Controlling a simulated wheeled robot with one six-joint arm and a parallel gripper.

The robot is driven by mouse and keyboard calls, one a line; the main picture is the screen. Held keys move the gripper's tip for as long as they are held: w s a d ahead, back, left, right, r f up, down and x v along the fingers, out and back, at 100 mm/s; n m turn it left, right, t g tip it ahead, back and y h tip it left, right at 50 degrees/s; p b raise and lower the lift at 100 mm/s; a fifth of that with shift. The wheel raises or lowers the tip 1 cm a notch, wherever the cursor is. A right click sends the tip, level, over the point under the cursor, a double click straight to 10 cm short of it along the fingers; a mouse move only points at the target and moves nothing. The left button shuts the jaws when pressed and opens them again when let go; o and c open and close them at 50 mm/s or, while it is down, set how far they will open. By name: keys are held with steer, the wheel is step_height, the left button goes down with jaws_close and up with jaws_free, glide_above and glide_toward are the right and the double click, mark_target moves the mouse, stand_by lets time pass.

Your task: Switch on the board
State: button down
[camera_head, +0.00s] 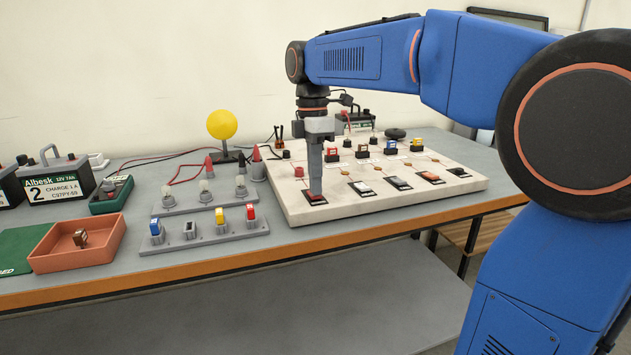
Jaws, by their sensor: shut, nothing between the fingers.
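The board (380,214) is a thick pale slab on the right half of the bench. My gripper (316,193) is shut and empty. It points straight down, with its tips at the left-end switch and partly hiding it. I cannot tell whether they touch.
A grey rack (204,238) with coloured fuses and a strip with small bulbs (205,198) lie left of the board. A reddish tray (80,252) holds a small brown part (80,238). Batteries (55,181) stand at the far left. A yellow ball lamp (222,125) stands behind.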

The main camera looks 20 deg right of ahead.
steer(key=shift+f, duration=0.1)
steer(key=shift+s+f, duration=0.15)
steer(key=shift+f, duration=0.05)
steer(key=shift+r, duration=0.1)
stand_by(0.3)
steer(key=shift+w+r, duration=0.2)
steer(key=shift+w, duration=0.65)
step_height(320, 180, up, 14)
steer(key=s, duration=0.1)
steer(key=shift+s, duration=0.35)
steer(key=shift+f, duration=0.1)
